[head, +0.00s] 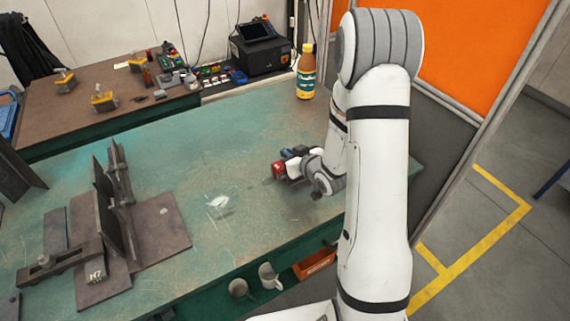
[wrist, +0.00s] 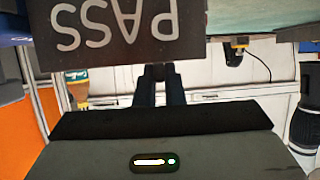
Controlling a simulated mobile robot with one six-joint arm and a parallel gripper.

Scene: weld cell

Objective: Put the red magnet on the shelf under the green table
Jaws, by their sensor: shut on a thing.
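The red magnet (head: 278,169) shows as a small red block at the tips of my gripper (head: 284,163) in the head view. My gripper is shut on it, low over the right part of the green table (head: 200,140). I cannot tell whether it clears the surface. In the upside-down wrist view, a dark face lettered PASS (wrist: 110,30) is right at my fingertips (wrist: 158,72); no red shows there. The shelf (head: 215,299) under the table's front edge is partly visible, and my arm hides its right end.
On the shelf are mugs (head: 269,276) and an orange tray (head: 314,264). A bottle (head: 306,72) stands at the table's back right corner. Steel plates and a clamp fixture (head: 150,228) fill the left side. The table's middle is mostly clear. An orange screen (head: 480,60) stands behind right.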

